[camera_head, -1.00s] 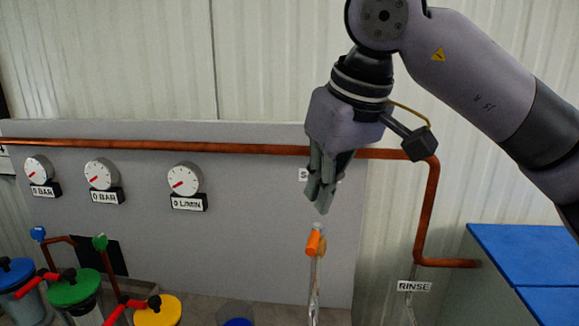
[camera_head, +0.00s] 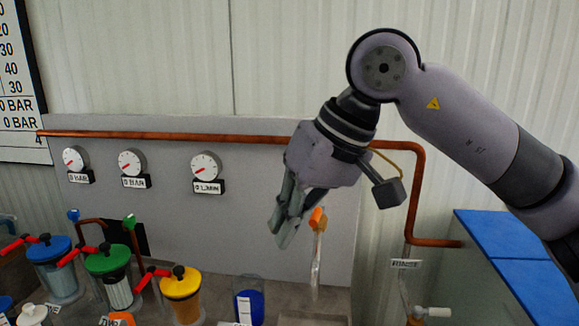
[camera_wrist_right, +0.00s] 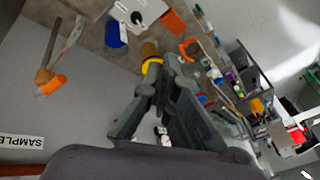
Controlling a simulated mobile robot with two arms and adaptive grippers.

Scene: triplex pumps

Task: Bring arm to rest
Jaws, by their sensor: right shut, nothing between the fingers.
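My right arm comes in from the right in the head view. Its gripper (camera_head: 283,238) hangs pointing down and slightly left in front of the grey panel (camera_head: 240,190). The fingers are shut with nothing between them. A sample tap with an orange handle (camera_head: 317,219) is just right of the fingertips and looks apart from them. In the right wrist view the gripper fingers (camera_wrist_right: 155,95) show in the middle, and the orange tap handle (camera_wrist_right: 54,85) is at the left. My left gripper is not in view.
Pump canisters with blue (camera_head: 48,250), green (camera_head: 108,260) and yellow (camera_head: 181,284) lids stand at lower left. A cup with blue contents (camera_head: 249,304) stands below the gripper. A copper pipe (camera_head: 416,190) runs along the panel and down at right. A blue-topped surface (camera_head: 500,235) is at right.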

